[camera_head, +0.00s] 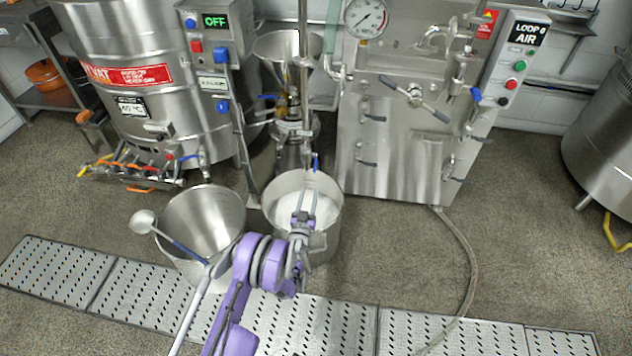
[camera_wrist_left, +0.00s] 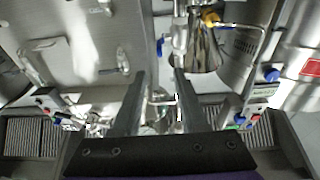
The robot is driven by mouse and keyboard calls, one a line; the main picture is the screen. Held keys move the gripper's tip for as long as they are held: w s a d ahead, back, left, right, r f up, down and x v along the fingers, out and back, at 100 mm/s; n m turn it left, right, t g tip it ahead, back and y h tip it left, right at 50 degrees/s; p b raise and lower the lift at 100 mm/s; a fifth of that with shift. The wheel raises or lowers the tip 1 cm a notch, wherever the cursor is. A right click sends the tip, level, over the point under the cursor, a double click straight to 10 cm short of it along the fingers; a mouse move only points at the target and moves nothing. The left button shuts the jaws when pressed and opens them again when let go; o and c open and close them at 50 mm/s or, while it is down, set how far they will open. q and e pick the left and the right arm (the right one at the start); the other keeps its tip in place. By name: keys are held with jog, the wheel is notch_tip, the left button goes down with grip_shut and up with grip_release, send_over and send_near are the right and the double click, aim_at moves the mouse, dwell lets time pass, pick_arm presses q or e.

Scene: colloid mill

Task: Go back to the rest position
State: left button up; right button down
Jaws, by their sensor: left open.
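My left gripper (camera_head: 304,208) is on the purple arm in the head view. It is open and empty, with its two fingers over the mouth of a steel pot (camera_head: 329,213) that holds something white. In the left wrist view my gripper's fingers (camera_wrist_left: 156,98) stand apart with nothing between them, and steel machine parts show beyond them. My right gripper is not in view.
An empty steel bucket (camera_head: 205,215) stands left of the pot, and a ladle (camera_head: 146,222) reaches over its left side. Behind are the vat (camera_head: 130,60), the colloid mill (camera_head: 291,100) and a steel cabinet (camera_head: 400,160). A hose (camera_head: 470,265) lies on the floor.

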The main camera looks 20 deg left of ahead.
pick_arm(q)
jog(key=s+d+r+m+g+h, duration=0.1)
jog(key=s+d+r+g+h, duration=0.2)
jog(key=r, duration=0.6)
jog(key=s+d+r+m+g+h, duration=0.1)
jog(key=s+d+r+g, duration=0.4)
jog(key=r, duration=0.4)
jog(key=s+d+g, duration=0.2)
jog(key=s+g, duration=0.1)
jog(key=s, duration=1.5)
jog(key=s+d+g, duration=0.3)
jog(key=s+g, duration=0.1)
jog(key=s, duration=1.5)
notch_tip(320, 180, up, 28)
jog(key=w+t+p, duration=0.1)
jog(key=w+p, duration=0.1)
jog(key=p, duration=2.2)
jog(key=shift+f+m+p, duration=0.25)
jog(key=shift+m+p, duration=0.05)
jog(key=shift+p, duration=0.05)
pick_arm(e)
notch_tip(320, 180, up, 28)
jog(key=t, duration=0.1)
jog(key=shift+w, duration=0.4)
